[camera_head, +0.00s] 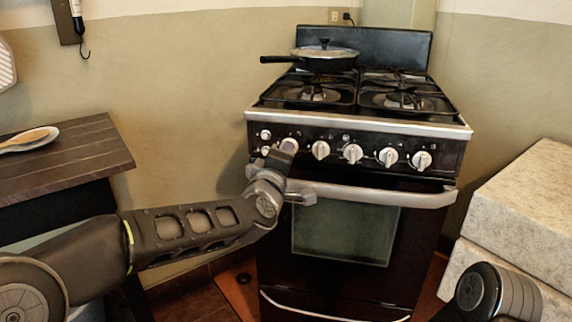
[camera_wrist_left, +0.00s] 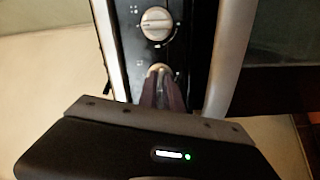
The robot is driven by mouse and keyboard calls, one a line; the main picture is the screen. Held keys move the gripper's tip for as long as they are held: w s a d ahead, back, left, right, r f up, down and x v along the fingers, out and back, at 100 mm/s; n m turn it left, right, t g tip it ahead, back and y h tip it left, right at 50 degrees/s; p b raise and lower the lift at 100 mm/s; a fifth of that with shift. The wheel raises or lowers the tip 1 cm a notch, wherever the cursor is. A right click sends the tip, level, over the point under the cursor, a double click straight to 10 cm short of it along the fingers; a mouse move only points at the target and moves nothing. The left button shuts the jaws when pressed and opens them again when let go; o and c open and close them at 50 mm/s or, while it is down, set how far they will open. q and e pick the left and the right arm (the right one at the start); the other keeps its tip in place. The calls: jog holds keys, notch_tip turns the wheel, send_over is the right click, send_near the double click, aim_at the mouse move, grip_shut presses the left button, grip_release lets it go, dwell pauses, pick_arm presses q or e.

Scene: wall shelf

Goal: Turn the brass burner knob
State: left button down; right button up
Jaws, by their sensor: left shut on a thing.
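The black stove (camera_head: 350,135) has a row of pale silver knobs (camera_head: 353,153) on its front panel; none looks clearly brass in the head view. My left gripper (camera_head: 286,148) is at the leftmost knob of the row and mostly covers it. In the left wrist view, the closed fingers (camera_wrist_left: 162,88) are shut on that knob (camera_wrist_left: 158,69), of which only the pale end shows. A neighbouring knob (camera_wrist_left: 157,23) stands free above it in that view. My right gripper is out of view; only part of my right arm shows at the bottom right.
A pan with a lid (camera_head: 324,57) sits on the back left burner. The oven handle (camera_head: 380,194) runs just below the knobs, close to my left wrist. A wooden counter (camera_head: 65,160) is on the left. Pale stone blocks (camera_head: 530,205) stand at the right.

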pick_arm(q)
jog(key=shift+f+n+b, duration=0.1)
jog(key=shift+n+b, duration=0.4)
jog(key=shift+n, duration=0.2)
jog(key=c, duration=1.5)
grip_release()
jog(key=v, duration=0.7)
jog(key=shift+s+p, duration=0.35)
jog(key=shift+s, duration=0.05)
jog(key=shift+a, duration=0.1)
jog(key=shift+c, duration=0.3)
